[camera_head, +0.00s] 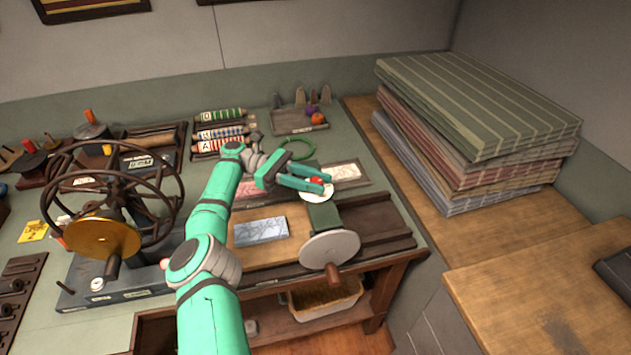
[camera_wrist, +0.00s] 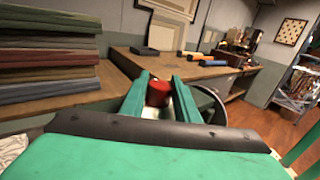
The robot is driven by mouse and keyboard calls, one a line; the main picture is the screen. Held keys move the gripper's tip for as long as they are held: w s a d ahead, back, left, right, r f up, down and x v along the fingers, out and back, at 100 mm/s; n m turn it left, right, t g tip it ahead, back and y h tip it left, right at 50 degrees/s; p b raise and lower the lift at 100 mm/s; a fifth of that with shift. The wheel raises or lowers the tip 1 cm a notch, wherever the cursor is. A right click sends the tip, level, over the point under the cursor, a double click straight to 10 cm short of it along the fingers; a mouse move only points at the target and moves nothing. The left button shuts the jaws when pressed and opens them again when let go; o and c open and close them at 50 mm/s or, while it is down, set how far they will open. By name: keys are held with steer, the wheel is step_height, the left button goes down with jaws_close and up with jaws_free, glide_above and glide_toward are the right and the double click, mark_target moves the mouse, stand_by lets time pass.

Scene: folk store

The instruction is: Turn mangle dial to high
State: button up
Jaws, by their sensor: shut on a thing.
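The mangle (camera_head: 323,216) is a dark green housing at the right of the workbench, with a round grey wheel and wooden handle (camera_head: 332,270) on its front. On its top sits a pale round dial (camera_head: 309,196) with a red knob (camera_head: 316,180). My gripper (camera_head: 320,184) reaches in from the left, its two green fingers shut on the red knob. In the wrist view the red knob (camera_wrist: 158,93) stands between the fingers. The dial's markings and pointer are too small or hidden to read.
Folded striped cloths (camera_head: 480,110) are stacked at the right. A press with a large dark handwheel (camera_head: 115,200) stands at the left. Behind the mangle are a green ring (camera_head: 297,149), a small tray (camera_head: 298,127) and labelled rollers (camera_head: 220,131). A bin (camera_head: 325,302) is on the shelf below.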

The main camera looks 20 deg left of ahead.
mark_target(316, 181)
steer(key=o, duration=1)
steer(key=shift+d, duration=0.1)
steer(key=shift+o, duration=0.2)
step_height(316, 181, up, 3)
steer(key=shift+s+r, duration=0.15)
steer(key=shift+r, duration=0.05)
steer(key=s+d+r, duration=0.4)
steer(key=s+r, duration=0.5)
steer(key=s, duration=0.4)
steer(key=shift+r, duration=0.3)
